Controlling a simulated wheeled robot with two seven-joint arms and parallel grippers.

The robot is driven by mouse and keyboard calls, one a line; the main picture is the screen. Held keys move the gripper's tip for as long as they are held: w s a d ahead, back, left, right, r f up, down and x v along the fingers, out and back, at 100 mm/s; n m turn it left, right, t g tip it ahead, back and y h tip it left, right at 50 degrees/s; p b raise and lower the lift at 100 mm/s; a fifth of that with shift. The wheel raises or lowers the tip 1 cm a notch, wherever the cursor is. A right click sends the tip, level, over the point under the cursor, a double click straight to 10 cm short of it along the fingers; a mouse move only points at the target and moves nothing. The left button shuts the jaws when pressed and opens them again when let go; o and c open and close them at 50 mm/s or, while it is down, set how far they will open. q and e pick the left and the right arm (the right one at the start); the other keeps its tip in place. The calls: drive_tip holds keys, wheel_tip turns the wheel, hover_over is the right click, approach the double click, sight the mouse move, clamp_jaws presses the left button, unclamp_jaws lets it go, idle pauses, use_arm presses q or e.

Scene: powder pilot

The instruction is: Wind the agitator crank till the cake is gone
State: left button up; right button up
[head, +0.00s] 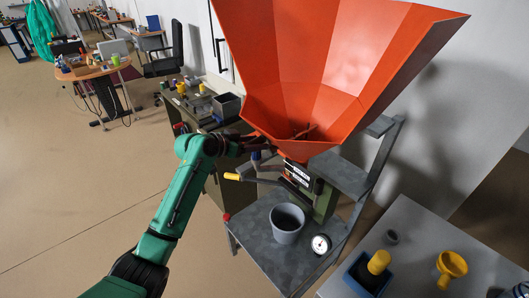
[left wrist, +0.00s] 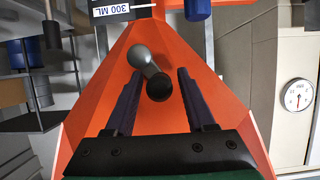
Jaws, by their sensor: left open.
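The large orange hopper (head: 310,70) stands open-topped on a grey frame. Inside, near its bottom, a thin brownish piece (head: 303,132) shows; I cannot tell whether it is agitator or cake. My left gripper (head: 264,143) is at the hopper's lower left side, its tips partly hidden in the head view. In the left wrist view the open left gripper (left wrist: 160,76) faces the orange wall. A grey crank with a dark round grip (left wrist: 158,87) lies between its two fingers, with gaps visible at both sides. My right gripper is not in view.
A yellow-tipped lever (head: 233,176) sticks out below the hopper. A grey cup (head: 286,223) and a dial (head: 321,244) stand on the shelf below. A side table holds a yellow funnel (head: 452,264) and a blue box (head: 367,281). Floor at left is clear.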

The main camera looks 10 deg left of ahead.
use_arm(q)
clamp_jaws()
drive_tip(key=shift+w+a+f+b, duration=0.35)
drive_tip(key=shift+f+b, duration=0.2)
drive_tip(key=shift+b, duration=0.1)
drive_tip(key=shift+w+a+f+b, duration=0.2)
drive_tip(key=shift+a+f+b, duration=0.1)
drive_tip(key=shift+f+b, duration=0.3)
